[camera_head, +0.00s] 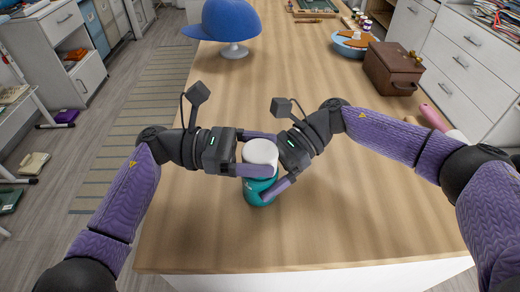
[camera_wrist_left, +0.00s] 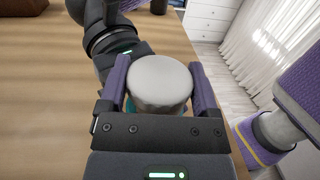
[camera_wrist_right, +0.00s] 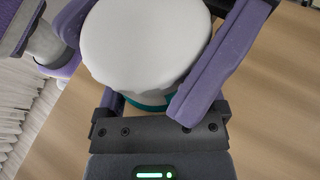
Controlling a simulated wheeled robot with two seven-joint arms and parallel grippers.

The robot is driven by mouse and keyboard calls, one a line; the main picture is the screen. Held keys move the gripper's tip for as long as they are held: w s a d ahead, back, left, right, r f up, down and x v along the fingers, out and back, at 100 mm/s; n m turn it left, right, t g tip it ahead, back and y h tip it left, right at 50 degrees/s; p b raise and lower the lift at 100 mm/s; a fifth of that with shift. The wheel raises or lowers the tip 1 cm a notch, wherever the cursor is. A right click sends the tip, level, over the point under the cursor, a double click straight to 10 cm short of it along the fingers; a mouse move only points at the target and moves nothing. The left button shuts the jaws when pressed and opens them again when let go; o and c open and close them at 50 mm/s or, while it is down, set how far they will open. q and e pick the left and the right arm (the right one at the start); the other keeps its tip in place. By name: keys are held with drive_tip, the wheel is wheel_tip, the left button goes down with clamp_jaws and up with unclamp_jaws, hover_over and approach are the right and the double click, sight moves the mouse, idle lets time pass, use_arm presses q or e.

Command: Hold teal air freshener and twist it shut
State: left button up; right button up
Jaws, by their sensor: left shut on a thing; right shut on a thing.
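The air freshener stands upright on the wooden table near its front, with a white cap (camera_head: 261,152) on a teal body (camera_head: 252,191). My left gripper (camera_head: 268,155) comes from the left, shut on the white cap with one finger on each side. The left wrist view shows the cap (camera_wrist_left: 160,84) between both fingers. My right gripper (camera_head: 264,184) comes from the right and sits lower, shut on the teal body. In the right wrist view the white cap (camera_wrist_right: 146,42) covers most of the body, leaving a teal strip (camera_wrist_right: 150,105). The right gripper's far finger is mostly hidden.
The wooden table (camera_head: 330,215) is clear around the air freshener. A blue cap on a stand (camera_head: 231,22) is at the back left. A brown box (camera_head: 393,67) and a light-blue bowl (camera_head: 352,46) are at the back right. A pink-handled item (camera_head: 433,117) lies behind my right arm.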

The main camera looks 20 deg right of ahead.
use_arm(q)
drive_tip(key=o, duration=1.1)
drive_tip(key=v, duration=1.2)
use_arm(e)
drive_tip(key=o, duration=1.1)
